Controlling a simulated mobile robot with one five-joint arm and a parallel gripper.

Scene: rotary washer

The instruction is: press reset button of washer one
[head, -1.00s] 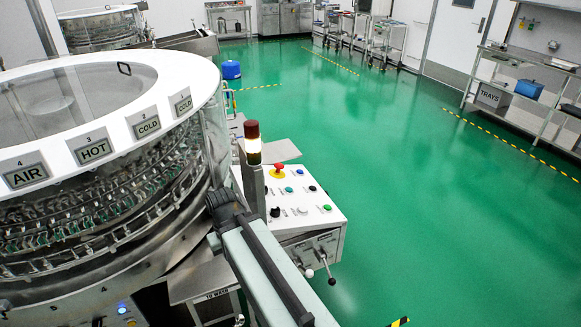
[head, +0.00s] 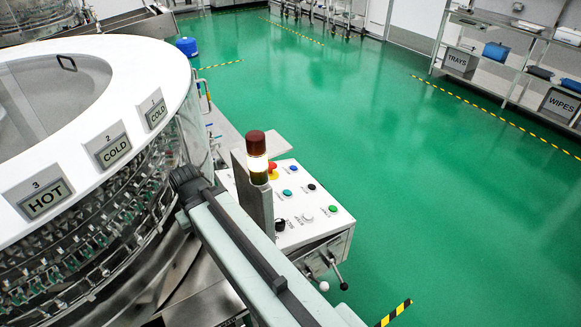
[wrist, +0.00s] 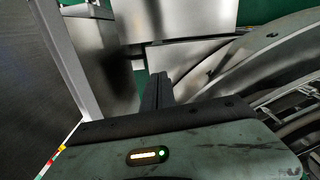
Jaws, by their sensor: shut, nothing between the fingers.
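The rotary washer (head: 160,60) fills the left, with a white ring top and HOT and COLD labels. Its sloped white control panel (head: 318,231) stands right of it. The panel carries a red mushroom button (head: 272,168), a blue button (head: 287,192), a black button (head: 311,187), a white button (head: 307,217), a green button (head: 333,209) and a black knob (head: 280,225). Their small labels are too small to read, so I cannot tell which is reset. My arm crosses in front of the panel's left side. My gripper (wrist: 158,82) is shut and empty in the wrist view, with bare metal surfaces ahead; no button shows there.
Levers (head: 340,275) stick out below the panel. The green floor (head: 430,200) to the right is clear. A shelf rack (head: 490,60) stands at the far right.

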